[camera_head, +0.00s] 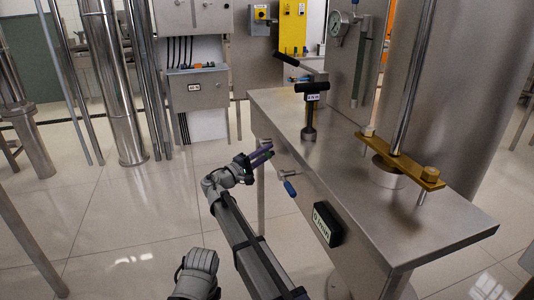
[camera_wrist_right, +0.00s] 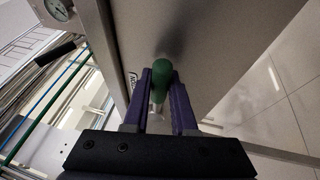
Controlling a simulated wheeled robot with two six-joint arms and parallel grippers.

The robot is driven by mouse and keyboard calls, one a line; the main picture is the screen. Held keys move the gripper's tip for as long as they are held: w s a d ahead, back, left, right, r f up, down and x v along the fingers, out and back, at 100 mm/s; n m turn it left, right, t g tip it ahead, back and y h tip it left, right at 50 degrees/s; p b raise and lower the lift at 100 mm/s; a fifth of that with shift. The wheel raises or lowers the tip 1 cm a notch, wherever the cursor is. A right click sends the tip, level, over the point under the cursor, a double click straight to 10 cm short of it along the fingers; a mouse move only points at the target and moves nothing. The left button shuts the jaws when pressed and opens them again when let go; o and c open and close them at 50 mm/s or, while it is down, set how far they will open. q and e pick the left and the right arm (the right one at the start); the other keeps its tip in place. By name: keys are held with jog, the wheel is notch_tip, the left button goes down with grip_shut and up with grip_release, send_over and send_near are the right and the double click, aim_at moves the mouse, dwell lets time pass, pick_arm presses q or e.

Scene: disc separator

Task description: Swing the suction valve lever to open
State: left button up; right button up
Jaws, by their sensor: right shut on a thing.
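My right gripper (camera_head: 262,155), with purple fingers, is at the front side of the steel cabinet, near its far left end. In the right wrist view the right gripper (camera_wrist_right: 168,98) is shut on a green lever handle (camera_wrist_right: 162,73), with one finger on each side. The green handle's rounded end shows between the fingers. In the head view the fingers mostly hide this lever, and its pivot cannot be made out. A second lever with a blue handle (camera_head: 289,188) is on the same cabinet side, nearer the camera.
The steel cabinet (camera_head: 440,228) carries a black T-handle (camera_head: 312,88) and a brass clamp bar (camera_head: 400,160). A black label plate (camera_head: 327,224) is on its side. A tall steel cylinder (camera_head: 465,90) stands behind. The tiled floor (camera_head: 130,225) on the left is mostly clear.

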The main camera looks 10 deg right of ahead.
grip_shut()
dwell(0.9)
